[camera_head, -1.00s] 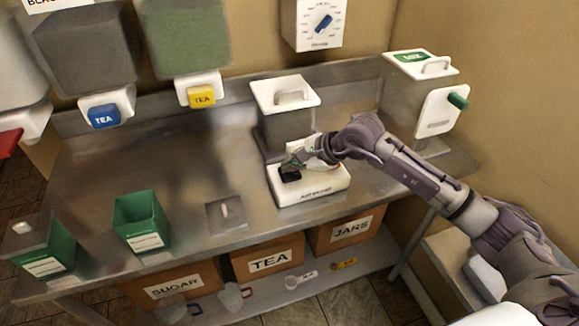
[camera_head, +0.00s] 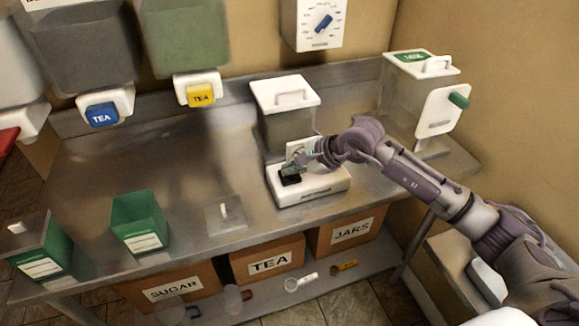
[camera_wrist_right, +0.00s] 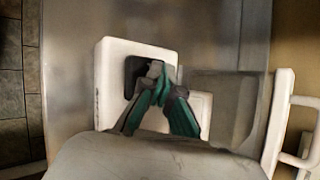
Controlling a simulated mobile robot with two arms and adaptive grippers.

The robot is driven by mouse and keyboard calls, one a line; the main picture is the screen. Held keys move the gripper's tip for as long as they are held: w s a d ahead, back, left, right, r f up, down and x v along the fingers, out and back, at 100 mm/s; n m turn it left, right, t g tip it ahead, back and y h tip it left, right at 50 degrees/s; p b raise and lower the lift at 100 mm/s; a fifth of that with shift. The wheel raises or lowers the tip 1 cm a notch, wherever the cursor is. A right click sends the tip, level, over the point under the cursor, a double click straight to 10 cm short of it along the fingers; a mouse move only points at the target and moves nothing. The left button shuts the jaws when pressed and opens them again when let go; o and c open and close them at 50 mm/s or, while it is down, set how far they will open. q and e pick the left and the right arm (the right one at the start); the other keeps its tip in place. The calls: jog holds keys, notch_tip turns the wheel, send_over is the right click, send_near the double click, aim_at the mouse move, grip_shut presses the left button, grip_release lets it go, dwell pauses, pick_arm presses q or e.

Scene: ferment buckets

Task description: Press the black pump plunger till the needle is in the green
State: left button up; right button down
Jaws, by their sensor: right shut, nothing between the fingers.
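The white pump unit (camera_head: 322,186) stands on the steel bench, with the black plunger (camera_head: 290,180) at its left end. It also shows in the right wrist view as a white base (camera_wrist_right: 140,48) with the dark plunger (camera_wrist_right: 131,72) in it. My right gripper (camera_head: 290,169) is shut and empty, its tips right at the plunger; I cannot tell whether they touch it. In the wrist view the gripper (camera_wrist_right: 158,72) covers the plunger's right part. A white upright panel (camera_head: 300,149) behind the gripper is partly hidden, and no needle can be read. My left gripper is not in view.
A lidded clear bucket (camera_head: 285,130) stands just behind the pump. Another bucket (camera_head: 400,92) with a green-handled white front is at the back right. Green bins (camera_head: 140,212) stand at the left. The bench middle (camera_head: 180,150) is clear.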

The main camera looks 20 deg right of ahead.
aim_at(292, 175)
jog(key=shift+s+f, duration=0.1)
jog(key=shift+d+r+p, duration=0.1)
jog(key=shift+r+p, duration=0.65)
jog(key=shift+r, duration=1.25)
jog(key=shift+r, duration=0.15)
notch_tip(292, 175, up, 5)
jog(key=shift+f+p, duration=0.15)
jog(key=shift+p, duration=0.95)
jog(key=shift+w, duration=0.2)
dwell(0.4)
